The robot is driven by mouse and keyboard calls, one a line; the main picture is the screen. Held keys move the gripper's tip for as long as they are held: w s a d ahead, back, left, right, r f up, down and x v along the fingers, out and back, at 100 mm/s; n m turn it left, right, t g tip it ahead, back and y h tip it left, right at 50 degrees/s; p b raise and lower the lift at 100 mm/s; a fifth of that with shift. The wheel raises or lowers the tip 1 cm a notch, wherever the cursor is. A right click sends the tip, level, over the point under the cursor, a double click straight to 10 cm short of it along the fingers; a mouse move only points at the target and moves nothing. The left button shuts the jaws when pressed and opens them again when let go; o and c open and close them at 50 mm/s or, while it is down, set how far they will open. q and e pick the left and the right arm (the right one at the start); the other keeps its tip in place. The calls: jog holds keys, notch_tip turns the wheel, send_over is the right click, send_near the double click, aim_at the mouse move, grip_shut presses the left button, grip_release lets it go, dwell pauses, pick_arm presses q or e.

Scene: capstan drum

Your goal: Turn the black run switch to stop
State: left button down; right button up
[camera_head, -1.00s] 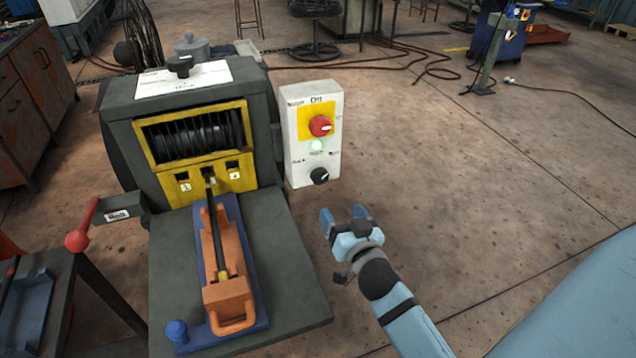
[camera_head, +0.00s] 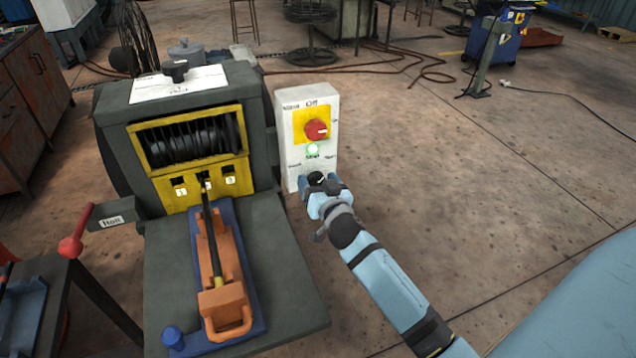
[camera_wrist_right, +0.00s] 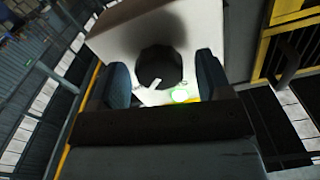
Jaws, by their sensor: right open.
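The black run switch (camera_head: 317,178) is a round knob low on the white control box (camera_head: 290,125), right of the machine. In the right wrist view the black knob (camera_wrist_right: 160,66) sits between my two blue fingers, with its pale pointer line toward the lower left of the knob. My right gripper (camera_head: 318,184) is at the knob, its fingers open on either side of it; I cannot tell whether they touch it. A green lamp (camera_head: 312,150) glows above the knob. My left gripper is not in view.
A red rotary switch (camera_head: 316,129) on a yellow plate sits higher on the box. The dark machine (camera_head: 115,110) with a yellow-framed drum stands left. An orange fixture with a handle (camera_head: 226,300) lies on its front table.

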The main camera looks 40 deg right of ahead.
jog(key=shift+c, duration=0.2)
jog(key=c, duration=0.9)
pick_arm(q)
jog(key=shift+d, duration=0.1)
pick_arm(e)
jog(key=shift+n, duration=0.3)
jog(key=n+p, duration=0.2)
jog(key=n, duration=0.2)
jog(key=n+p, duration=0.1)
jog(key=n, duration=0.3)
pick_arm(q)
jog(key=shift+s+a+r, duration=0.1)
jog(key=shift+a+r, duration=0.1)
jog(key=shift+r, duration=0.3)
pick_arm(e)
jog(key=shift+n, duration=0.5)
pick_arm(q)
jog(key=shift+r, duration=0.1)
pick_arm(e)
jog(key=shift+f, duration=0.1)
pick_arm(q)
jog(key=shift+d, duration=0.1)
pick_arm(e)
jog(key=o, duration=0.9)
